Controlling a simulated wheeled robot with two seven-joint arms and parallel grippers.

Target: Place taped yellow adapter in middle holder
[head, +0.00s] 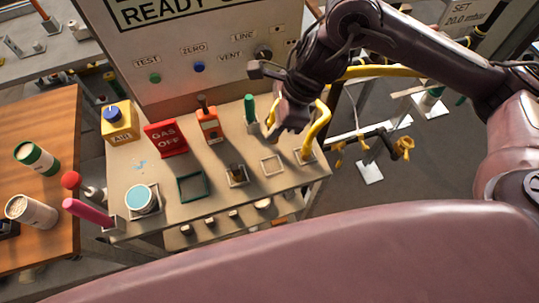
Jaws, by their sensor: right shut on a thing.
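My right gripper (287,126) hangs over the right part of the bench top, fingers down. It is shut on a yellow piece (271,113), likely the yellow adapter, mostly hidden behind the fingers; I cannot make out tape. A curved yellow hose (321,122) runs down just right of the gripper to the rightmost square holder (308,157). An empty pale square holder (272,165) lies below and left of the fingers. Left of it, another square holder (237,181) has a small dark brass-coloured piece in it. My left gripper is not in view.
A green-handled tool (250,110), an orange bottle-like device (209,122), a red GAS OFF sign (166,138) and a yellow AIR block (119,122) stand along the back. An empty green square frame (191,187) and a blue-topped can (141,198) are at front left.

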